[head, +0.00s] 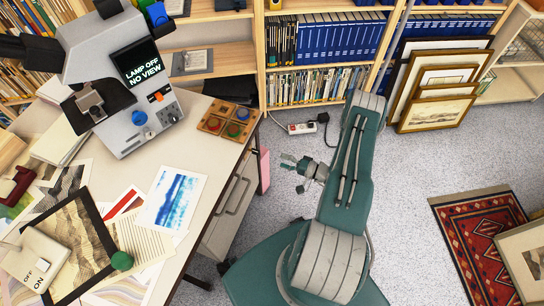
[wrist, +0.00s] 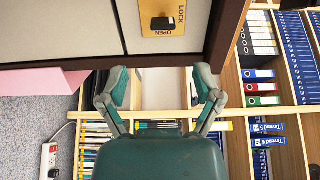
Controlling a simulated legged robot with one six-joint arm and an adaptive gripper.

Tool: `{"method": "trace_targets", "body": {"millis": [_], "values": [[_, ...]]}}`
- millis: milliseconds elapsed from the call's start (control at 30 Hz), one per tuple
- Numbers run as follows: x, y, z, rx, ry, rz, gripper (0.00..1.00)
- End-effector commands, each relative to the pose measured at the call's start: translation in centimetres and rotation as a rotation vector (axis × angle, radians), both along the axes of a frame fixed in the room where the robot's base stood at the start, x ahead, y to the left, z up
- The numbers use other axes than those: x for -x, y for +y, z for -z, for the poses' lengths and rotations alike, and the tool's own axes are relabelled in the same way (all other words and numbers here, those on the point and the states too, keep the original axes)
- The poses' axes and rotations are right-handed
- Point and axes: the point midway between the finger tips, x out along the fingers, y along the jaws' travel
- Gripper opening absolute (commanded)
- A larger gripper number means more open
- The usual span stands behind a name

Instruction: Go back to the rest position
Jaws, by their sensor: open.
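My gripper (head: 304,168) is in the middle of the head view, at the end of my folded green arm, beside the desk and above the floor. In the wrist view my gripper (wrist: 160,88) shows two green fingers spread wide apart with nothing between them. It is open and empty. Between and beyond the fingers I see shelf compartments. The desk's side with a brass LOCK/OPEN plate (wrist: 170,32) and a black knob is at the top of the wrist view.
The desk (head: 195,120) holds a grey machine reading "LAMP OFF NO VIEW" (head: 140,62), a button board (head: 228,122), prints and an ON/OFF switch box (head: 38,262). Bookshelves line the back. Framed prints (head: 440,85) lean at right. A power strip (head: 302,128) and red rug (head: 480,240) lie on the floor.

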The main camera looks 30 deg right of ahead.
Motion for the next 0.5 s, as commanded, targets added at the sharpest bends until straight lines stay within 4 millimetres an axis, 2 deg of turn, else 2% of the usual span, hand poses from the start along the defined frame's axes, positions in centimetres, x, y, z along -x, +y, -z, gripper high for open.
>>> {"method": "trace_targets", "body": {"millis": [133,500], "values": [[0.74,-0.56,0.03,0.000,0.000,0.000,0.83],[0.79,-0.57,0.02,0.000,0.000,-0.001,0.83]]}}
